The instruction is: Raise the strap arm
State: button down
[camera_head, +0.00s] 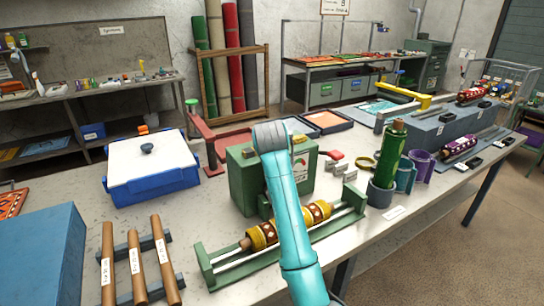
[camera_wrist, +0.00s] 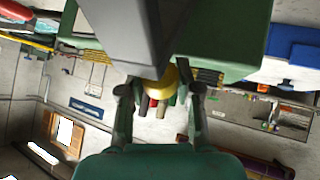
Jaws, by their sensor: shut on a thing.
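My gripper (camera_wrist: 160,90) shows in the wrist view with a finger on each side of a yellow rounded grip (camera_wrist: 159,82), and it is shut on it. A broad grey part (camera_wrist: 125,35) comes down from the top of that view to the grip; it looks like the strap arm, but I cannot tell for sure. A green box (camera_wrist: 228,38) is close beside it. In the head view the green box (camera_head: 240,178) stands mid-table, partly behind my turquoise arm. My arm hides the gripper and the grip there.
A banded yellow roll (camera_head: 263,236) lies in a green cradle in front of the box. A white-lidded blue bin (camera_head: 150,185) and brown rods (camera_head: 135,262) are left. A green bottle (camera_head: 388,155) and cups stand right. A red arm (camera_head: 208,140) is behind left.

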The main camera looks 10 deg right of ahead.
jog(key=shift+f, duration=0.15)
jog(key=c, duration=0.8)
grip_release()
jog(key=shift+a, duration=0.1)
jog(key=shift+o, duration=0.2)
jog(key=v, duration=1.2)
